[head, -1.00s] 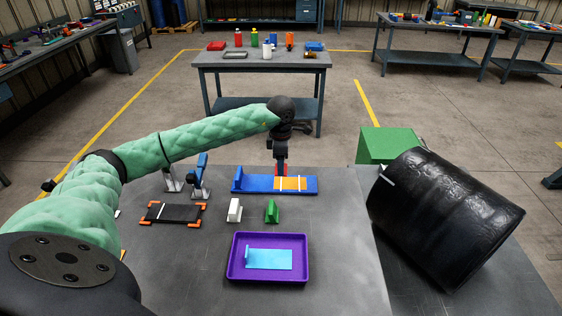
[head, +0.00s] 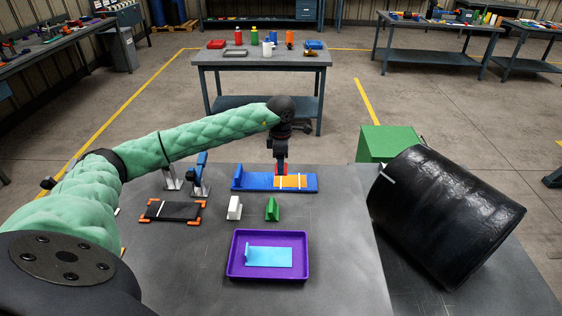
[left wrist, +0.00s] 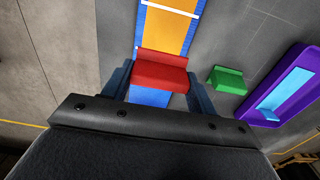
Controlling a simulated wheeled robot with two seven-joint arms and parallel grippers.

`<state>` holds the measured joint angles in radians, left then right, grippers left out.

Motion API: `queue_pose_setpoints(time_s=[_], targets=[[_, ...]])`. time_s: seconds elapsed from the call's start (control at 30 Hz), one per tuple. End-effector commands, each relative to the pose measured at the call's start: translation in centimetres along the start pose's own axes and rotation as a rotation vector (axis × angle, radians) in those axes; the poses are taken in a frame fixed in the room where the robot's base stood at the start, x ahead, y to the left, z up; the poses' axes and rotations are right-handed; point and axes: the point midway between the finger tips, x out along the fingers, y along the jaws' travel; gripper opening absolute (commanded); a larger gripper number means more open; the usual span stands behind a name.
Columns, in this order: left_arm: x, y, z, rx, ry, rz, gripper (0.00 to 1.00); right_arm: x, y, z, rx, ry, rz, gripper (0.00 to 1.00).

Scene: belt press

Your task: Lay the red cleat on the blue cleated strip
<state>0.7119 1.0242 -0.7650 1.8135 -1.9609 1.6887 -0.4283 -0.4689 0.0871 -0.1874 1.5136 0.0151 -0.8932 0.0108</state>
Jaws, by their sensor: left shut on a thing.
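The red cleat (left wrist: 161,72) is between the two fingers of my left gripper (left wrist: 158,88), which is shut on it. In the head view the left gripper (head: 281,166) points down, with the red cleat (head: 281,170) at its tip, over the far edge of the blue strip. The blue cleated strip (head: 258,182) lies across the table. It has an upright blue cleat at its left end and an orange patch (head: 291,182) with white lines. I cannot tell whether the red cleat touches the strip. My right gripper is not in view.
A green cleat (head: 272,209) and a white cleat (head: 235,208) stand in front of the strip. A purple tray (head: 235,275) holds a light blue cleated piece (head: 270,257). A black strip in an orange-cornered frame (head: 173,213) lies left. A black drum (head: 446,215) leans at right.

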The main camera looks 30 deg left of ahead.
Motion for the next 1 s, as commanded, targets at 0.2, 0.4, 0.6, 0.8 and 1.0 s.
queue_pose_setpoints(time_s=[0.2,0.4,0.6,0.8,1.0], targets=[[0.4,0.0,0.0,0.0,0.0,0.0,0.35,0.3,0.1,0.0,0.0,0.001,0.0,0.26],[0.7,0.0,0.0,0.0,0.0,0.0,0.35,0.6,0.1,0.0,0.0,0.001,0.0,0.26],[1.0,0.0,0.0,0.0,0.0,0.0,0.35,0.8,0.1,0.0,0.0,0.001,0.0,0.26],[1.3,0.0,0.0,0.0,0.0,0.0,0.35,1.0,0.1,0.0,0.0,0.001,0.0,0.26],[1.7,0.0,0.0,0.0,0.0,0.0,0.35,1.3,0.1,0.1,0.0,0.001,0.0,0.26]])
